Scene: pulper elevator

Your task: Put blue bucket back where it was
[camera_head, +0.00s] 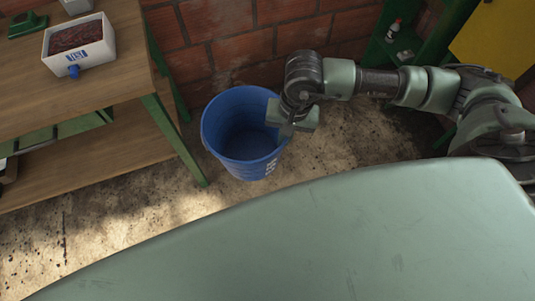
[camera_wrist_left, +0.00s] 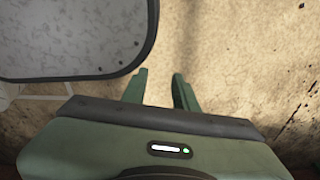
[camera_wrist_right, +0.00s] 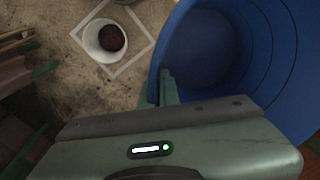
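The blue bucket (camera_head: 262,169) is upright and looks empty in the head view, beside the wooden bench. I cannot tell whether its base touches the floor. My right gripper (camera_head: 283,124) is at the bucket's right rim. In the right wrist view the bucket (camera_wrist_right: 225,50) fills the upper right, and my right gripper (camera_wrist_right: 159,88) has its fingers close together on the rim, one inside and one outside. My left gripper (camera_wrist_left: 158,88) shows only in the left wrist view; its fingers are apart with nothing between them, above the floor.
A wooden bench (camera_head: 105,75) with green legs stands at left, bearing a white box (camera_head: 78,45) of dark red contents. A brick wall (camera_head: 245,45) is behind. In the right wrist view, a white container (camera_wrist_right: 105,40) stands inside a pale square outline on the floor.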

